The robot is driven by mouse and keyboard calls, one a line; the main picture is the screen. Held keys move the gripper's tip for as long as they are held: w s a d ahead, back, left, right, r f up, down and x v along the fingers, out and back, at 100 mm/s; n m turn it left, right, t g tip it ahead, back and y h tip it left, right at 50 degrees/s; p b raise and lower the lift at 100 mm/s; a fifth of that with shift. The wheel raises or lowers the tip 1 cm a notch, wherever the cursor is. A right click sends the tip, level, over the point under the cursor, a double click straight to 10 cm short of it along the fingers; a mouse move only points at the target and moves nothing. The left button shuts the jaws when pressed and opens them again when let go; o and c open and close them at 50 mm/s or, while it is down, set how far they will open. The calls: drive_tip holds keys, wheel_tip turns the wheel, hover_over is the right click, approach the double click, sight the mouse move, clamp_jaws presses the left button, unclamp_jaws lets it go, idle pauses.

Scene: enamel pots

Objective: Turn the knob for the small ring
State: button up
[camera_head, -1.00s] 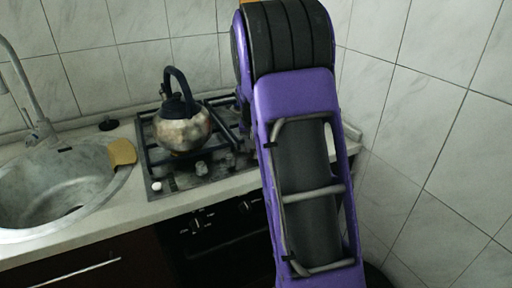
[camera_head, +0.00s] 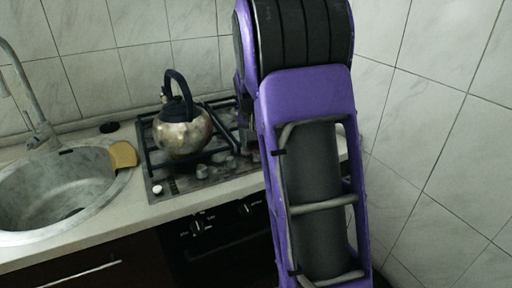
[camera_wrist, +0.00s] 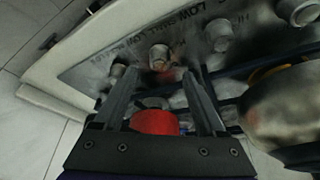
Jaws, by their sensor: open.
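The hob's control panel (camera_wrist: 95,75) crosses the upper part of the wrist view, with printed lettering that includes "SMALL" and "LOW". Several pale round knobs stand on it: one (camera_wrist: 160,56) just beyond the gap between my fingertips, one (camera_wrist: 118,70) by the left fingertip, one (camera_wrist: 218,34) further right, and one (camera_wrist: 298,10) at the top right. I cannot tell which knob serves the small ring. My gripper (camera_wrist: 160,76) is open, and no knob is visibly held.
A metal kettle (camera_head: 184,134) stands on the hob; its body (camera_wrist: 285,105) is close right of my fingers in the wrist view. A red round thing (camera_wrist: 155,122) shows between the finger bases. The sink (camera_head: 50,190) and a yellow sponge (camera_head: 123,155) are left. A tiled wall is right.

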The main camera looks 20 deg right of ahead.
drive_tip(key=p+v, duration=0.1)
drive_tip(key=v, duration=1.1)
drive_tip(key=shift+r+p, duration=0.3)
drive_tip(key=shift+r, duration=0.05)
drive_tip(key=shift+a, duration=0.1)
drive_tip(key=m+g+h+p, duration=0.1)
drive_tip(key=m+g+p, duration=0.5)
drive_tip(key=m, duration=1.2)
hover_over(253, 151)
drive_tip(key=w+a, duration=0.2)
drive_tip(key=f, duration=0.1)
drive_tip(key=shift+h, duration=0.3)
drive_tip(key=a+x, duration=0.1)
drive_tip(key=x, duration=0.3)
drive_tip(key=b+x, duration=0.1)
drive_tip(key=x, duration=0.4)
drive_tip(key=a+f+x, duration=0.1)
drive_tip(key=x, duration=0.3)
drive_tip(key=shift+w+a+f+b, duration=0.2)
drive_tip(key=shift+w+f+b, duration=0.1)
drive_tip(key=shift+f, duration=0.1)
drive_tip(key=shift+x, duration=0.75)
